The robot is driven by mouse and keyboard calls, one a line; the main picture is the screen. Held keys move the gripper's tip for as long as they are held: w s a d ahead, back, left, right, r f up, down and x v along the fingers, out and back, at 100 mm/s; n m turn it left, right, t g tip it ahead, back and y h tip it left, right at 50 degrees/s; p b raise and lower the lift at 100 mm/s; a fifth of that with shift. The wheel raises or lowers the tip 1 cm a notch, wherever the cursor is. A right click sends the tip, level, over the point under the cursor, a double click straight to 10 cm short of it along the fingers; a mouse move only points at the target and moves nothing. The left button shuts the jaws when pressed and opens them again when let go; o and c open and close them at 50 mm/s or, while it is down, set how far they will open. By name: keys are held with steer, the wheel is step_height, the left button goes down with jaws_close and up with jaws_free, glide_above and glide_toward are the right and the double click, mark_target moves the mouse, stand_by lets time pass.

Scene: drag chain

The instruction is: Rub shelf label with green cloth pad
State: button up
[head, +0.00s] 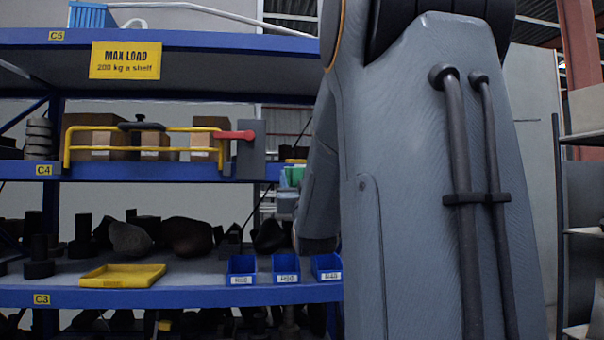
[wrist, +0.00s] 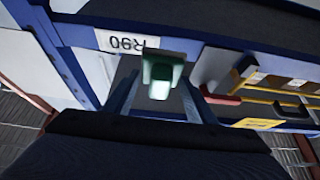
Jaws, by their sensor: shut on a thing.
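A white shelf label (wrist: 127,42) with dark characters, upside down in the wrist view, is on a blue shelf beam. The green cloth pad (wrist: 160,62) is between the fingers of my gripper (wrist: 160,80), which is shut on it. The pad overlaps the beam edge in the picture, beside the label's end; I cannot tell whether it touches the beam. In the head view a bit of the green pad (head: 292,176) shows at the right end of the C4 shelf. My arm hides the label there.
Blue shelving (head: 180,172) carries boxes behind a yellow rail with a red handle (head: 234,135) left of my gripper. Blue bins (head: 285,266) and a yellow tray (head: 122,276) are on the shelf below. A grey rack (head: 580,230) stands at the right.

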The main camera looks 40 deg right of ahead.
mark_target(299, 171)
steer(key=shift+s+d+r, duration=0.15)
steer(key=shift+s+r, duration=0.2)
steer(key=shift+r, duration=0.2)
steer(key=shift+s+d+r, duration=0.1)
steer(key=shift+s+r, duration=0.2)
steer(key=shift+r, duration=0.2)
steer(key=shift+d+h, duration=0.15)
steer(key=shift+h, duration=0.15)
steer(key=shift+w+d+p, duration=0.15)
steer(key=shift+w+d, duration=0.35)
steer(key=shift+w, duration=0.35)
steer(key=shift+w+d+p, duration=0.2)
steer(key=shift+w+d, duration=0.25)
steer(key=shift+w, duration=0.35)
steer(key=shift+w+d+p, duration=0.15)
steer(key=shift+w+d, duration=0.35)
steer(key=shift+w, duration=0.35)
steer(key=shift+w+d+b, duration=0.4)
steer(key=shift+w+d, duration=0.1)
steer(key=shift+w, duration=0.35)
steer(key=s+d+b, duration=0.2)
steer(key=s+d, duration=0.4)
steer(key=d, duration=0.4)
